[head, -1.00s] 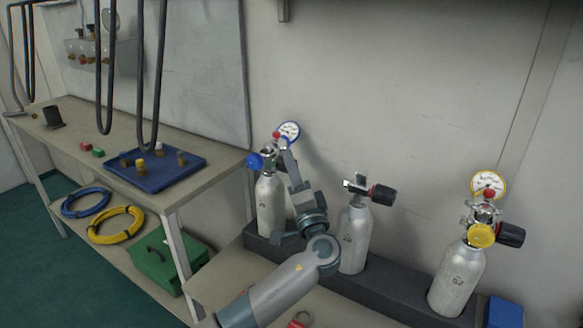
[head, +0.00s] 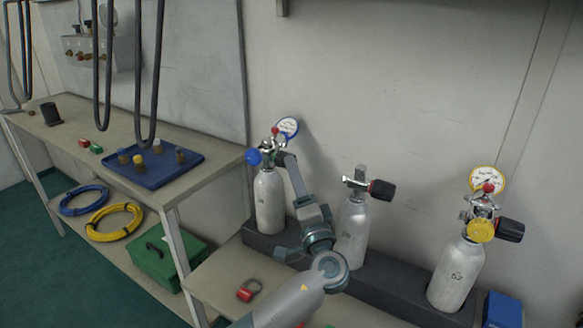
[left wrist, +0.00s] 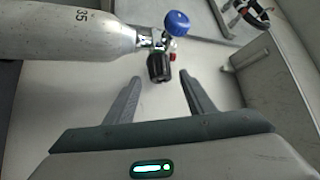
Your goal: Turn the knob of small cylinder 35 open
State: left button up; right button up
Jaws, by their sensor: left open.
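Small cylinder 35 (head: 269,203) stands upright at the left end of the dark rack. Its number shows in the left wrist view, where the cylinder (left wrist: 70,33) lies across the upper left. Its valve carries a blue knob (head: 253,157), a black knob (left wrist: 159,68) and a red-tipped fitting with a round gauge (head: 287,127). My left gripper (head: 292,167) is open beside the valve, on its right. In the left wrist view the black knob appears between and just beyond the fingertips (left wrist: 160,77); contact cannot be told. My right gripper is out of view.
Two more cylinders stand in the rack (head: 385,286): a middle one (head: 351,235) with a black knob and a right one (head: 456,275) with yellow and black knobs. A red padlock (head: 246,293) lies on the bench. A blue tray (head: 165,177) is on the left table.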

pick_arm(q)
jog(key=b+v, duration=0.1)
jog(key=v, duration=1.1)
jog(key=shift+s, duration=0.4)
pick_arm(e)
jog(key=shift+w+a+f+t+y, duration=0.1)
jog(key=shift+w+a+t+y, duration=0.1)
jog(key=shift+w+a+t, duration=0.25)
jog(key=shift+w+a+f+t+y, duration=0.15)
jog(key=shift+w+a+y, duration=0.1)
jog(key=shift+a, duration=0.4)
pick_arm(q)
jog(key=shift+f, duration=0.1)
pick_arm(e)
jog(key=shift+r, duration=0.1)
